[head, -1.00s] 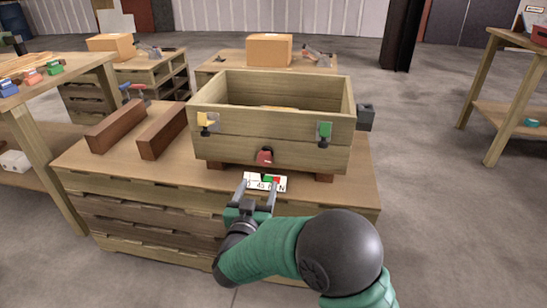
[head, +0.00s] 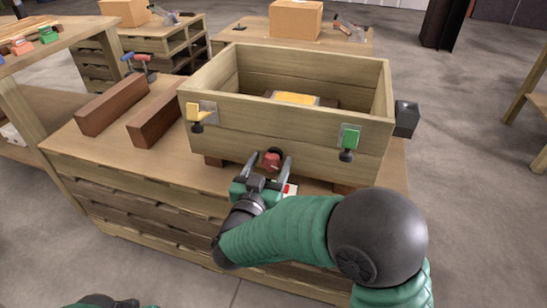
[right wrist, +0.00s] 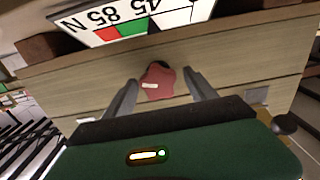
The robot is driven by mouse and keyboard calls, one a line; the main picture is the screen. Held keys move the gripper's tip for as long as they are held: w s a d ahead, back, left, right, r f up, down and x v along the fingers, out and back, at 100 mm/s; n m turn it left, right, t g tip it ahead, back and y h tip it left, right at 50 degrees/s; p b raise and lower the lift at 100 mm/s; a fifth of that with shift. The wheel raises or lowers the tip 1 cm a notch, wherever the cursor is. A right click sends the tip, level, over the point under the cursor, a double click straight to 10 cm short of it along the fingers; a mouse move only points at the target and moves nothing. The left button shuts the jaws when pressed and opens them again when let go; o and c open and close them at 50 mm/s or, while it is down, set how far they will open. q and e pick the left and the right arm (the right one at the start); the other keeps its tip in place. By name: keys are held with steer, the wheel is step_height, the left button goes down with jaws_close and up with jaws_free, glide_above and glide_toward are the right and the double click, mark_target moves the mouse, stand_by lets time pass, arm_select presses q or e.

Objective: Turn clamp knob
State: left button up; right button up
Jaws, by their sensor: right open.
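The red clamp knob (head: 271,160) sits low on the front wall of the wooden box (head: 262,132). It has a lobed shape with a small pale mark, seen in the right wrist view (right wrist: 158,82). My right gripper (head: 268,164) is open, with one finger on each side of the knob; I cannot tell whether they touch it. In the right wrist view its fingers (right wrist: 160,92) stand apart with the knob between and slightly beyond them. A label reading "45 85 N" with red and green patches (right wrist: 112,18) lies by the knob. My left gripper is not seen.
Two brown bars (head: 112,104) lie left on the workbench (head: 75,146). A yellow-topped object (head: 297,99) is inside the box.

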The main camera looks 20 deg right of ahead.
steer(key=shift+a+r, duration=0.1)
steer(key=shift+c, duration=0.6)
steer(key=shift+d, duration=0.2)
steer(key=c, duration=1.3)
steer(key=shift+o, duration=0.2)
steer(key=shift+m, duration=0.3)
steer(key=shift+m, duration=0.8)
steer(key=shift+s+m, duration=0.1)
steer(key=shift+m, duration=1.7)
